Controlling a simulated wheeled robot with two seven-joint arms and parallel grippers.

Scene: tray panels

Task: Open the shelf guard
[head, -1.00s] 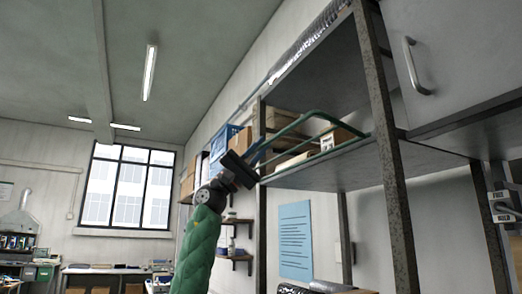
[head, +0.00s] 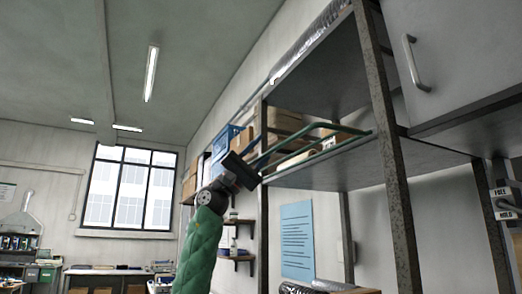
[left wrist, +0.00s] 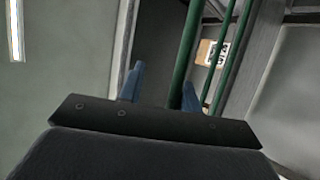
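The shelf guard (head: 342,128) is a green tube frame at the front of a dark metal shelf (head: 340,170), sloping low over it in the head view. My left gripper (head: 262,166) is at the guard's left end. In the left wrist view, its blue fingers (left wrist: 162,88) are spread apart, and a green guard bar (left wrist: 186,55) runs between them, close to the right finger. A clear gap lies between the bar and the left finger. Whether the right finger touches the bar cannot be told. My right gripper is not in view.
Cardboard boxes (head: 285,122) sit on the shelf behind the guard. A rusty upright post (head: 390,130) stands at the shelf's right. A grey cabinet door with a handle (head: 415,63) is at upper right. A FREE/HOLD label plate (head: 503,200) is at the right edge.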

